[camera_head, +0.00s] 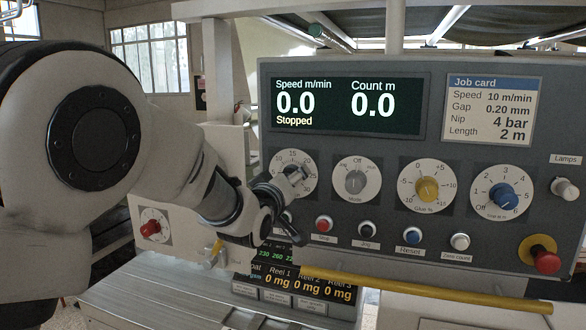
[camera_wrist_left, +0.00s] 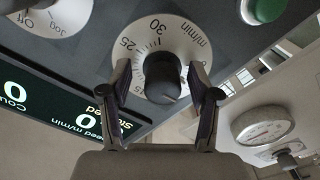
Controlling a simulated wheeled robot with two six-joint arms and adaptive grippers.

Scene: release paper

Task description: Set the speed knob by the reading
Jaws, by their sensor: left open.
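The display (camera_head: 347,105) reads speed 0.0 m/min, count 0.0 m and "Stopped". The job card (camera_head: 491,110) lists speed 10 m/min, gap 0.20 mm, nip 4 bar, length 2 m. The speed dial (camera_head: 290,158) is white and partly hidden by my left gripper (camera_head: 291,181). In the left wrist view, the dark speed knob (camera_wrist_left: 162,77) stands at the middle of the dial, with 25, 30 and "m/min" readable. My open left gripper (camera_wrist_left: 160,76) has one finger on each side of the knob, with gaps showing. The knob's pointer setting cannot be made out.
Right of the speed dial are a grey mode knob (camera_head: 356,182), a yellow knob (camera_head: 427,189) and a blue knob (camera_head: 502,196). Below are push buttons, including a red stop button (camera_head: 324,223). A red emergency button (camera_head: 546,261) and a yellow bar (camera_head: 420,289) sit lower right.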

